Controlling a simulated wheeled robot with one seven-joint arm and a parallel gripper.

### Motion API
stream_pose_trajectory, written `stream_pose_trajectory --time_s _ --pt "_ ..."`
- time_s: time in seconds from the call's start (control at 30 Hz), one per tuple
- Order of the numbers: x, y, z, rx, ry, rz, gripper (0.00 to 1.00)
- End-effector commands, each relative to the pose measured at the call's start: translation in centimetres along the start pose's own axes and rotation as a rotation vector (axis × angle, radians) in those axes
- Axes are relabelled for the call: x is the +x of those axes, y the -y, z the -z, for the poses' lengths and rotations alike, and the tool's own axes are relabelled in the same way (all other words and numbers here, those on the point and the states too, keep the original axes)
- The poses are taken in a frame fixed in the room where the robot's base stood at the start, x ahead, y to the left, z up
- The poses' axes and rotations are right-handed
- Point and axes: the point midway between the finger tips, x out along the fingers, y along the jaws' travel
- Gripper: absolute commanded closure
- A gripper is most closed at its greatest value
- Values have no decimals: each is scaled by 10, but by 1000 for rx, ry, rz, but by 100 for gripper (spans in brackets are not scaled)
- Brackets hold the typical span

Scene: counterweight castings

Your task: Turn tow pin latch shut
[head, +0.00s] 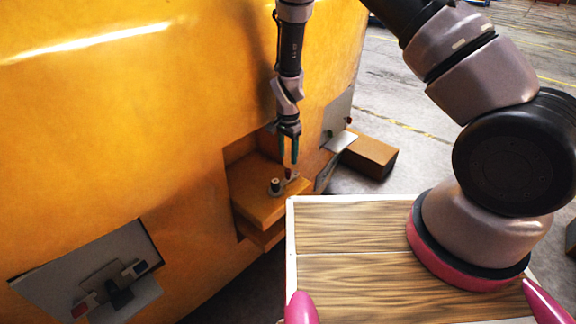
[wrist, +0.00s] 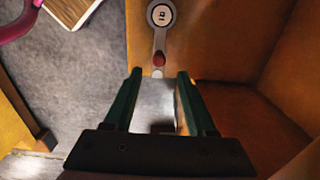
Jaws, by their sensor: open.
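The tow pin latch (head: 276,186) sits on an orange ledge inside a recess of the big yellow casting. It has a round grey head and a short lever ending in a red knob (head: 288,174). In the wrist view the round head (wrist: 161,15) is at the top and the lever points down to the red knob (wrist: 159,58). My gripper (head: 288,161) is open and points down just above the red knob in the head view. In the wrist view its two green fingers (wrist: 158,78) are apart, with the knob just beyond the gap between their tips.
Recess walls (wrist: 235,40) stand close on the right in the wrist view. A grey panel with a black fitting (head: 115,285) is at lower left. A brown block (head: 370,156) juts out beyond the recess. My wood-topped base (head: 350,225) is close to the ledge.

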Motion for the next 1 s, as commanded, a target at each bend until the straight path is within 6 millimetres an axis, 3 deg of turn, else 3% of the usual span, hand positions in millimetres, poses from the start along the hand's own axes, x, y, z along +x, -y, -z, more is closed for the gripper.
stream_pose_trajectory --time_s 0.2,0.6,0.7,0.77,0.87,1.0 --pt "-29 0 -1 0 0 0 44" --pt "-34 0 0 0 1 0 44" --pt "-44 1 3 0 4 10 44" --pt "-59 1 7 -2 9 25 44" --pt "-101 0 19 -12 20 69 44" --pt "-181 -14 39 -41 31 151 44"
